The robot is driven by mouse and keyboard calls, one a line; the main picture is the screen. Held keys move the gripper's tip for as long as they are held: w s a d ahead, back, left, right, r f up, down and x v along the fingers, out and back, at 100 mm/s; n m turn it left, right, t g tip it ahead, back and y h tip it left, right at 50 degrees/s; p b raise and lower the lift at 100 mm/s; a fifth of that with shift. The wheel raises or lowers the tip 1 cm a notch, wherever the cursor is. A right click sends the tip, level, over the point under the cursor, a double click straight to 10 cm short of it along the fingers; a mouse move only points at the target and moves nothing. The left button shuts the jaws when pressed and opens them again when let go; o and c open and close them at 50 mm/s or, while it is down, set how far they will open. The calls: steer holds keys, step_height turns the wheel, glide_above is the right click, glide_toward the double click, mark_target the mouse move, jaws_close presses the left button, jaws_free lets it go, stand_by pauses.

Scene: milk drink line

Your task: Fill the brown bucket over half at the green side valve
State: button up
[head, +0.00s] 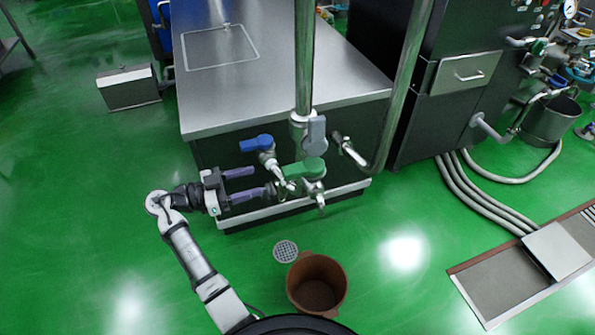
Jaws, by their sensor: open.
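The green side valve (303,172) is a green-handled tap low on the steel pipework at the front of the counter. Its spout points down toward the floor. My gripper (253,183) is open just left of the valve, with its two purple fingers pointing right. The lower finger ends close to the valve's metal fittings; I cannot tell whether they touch. The brown bucket (316,284) stands upright on the green floor below and in front of the valve. Its inside looks empty, though its bottom is dark.
A blue-handled valve (257,143) sits just above my gripper, and a grey handle (317,133) is on the vertical pipe. The steel counter (225,98) stands behind. A floor drain (286,251) lies beside the bucket. Hoses (490,200) and a floor channel (500,284) are at right.

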mark_target(304, 168)
steer(key=p+x, duration=0.4)
steer(key=x, duration=0.9)
steer(key=shift+w+d+f, duration=0.1)
steer(key=shift+d, duration=0.25)
steer(key=c, duration=1.1)
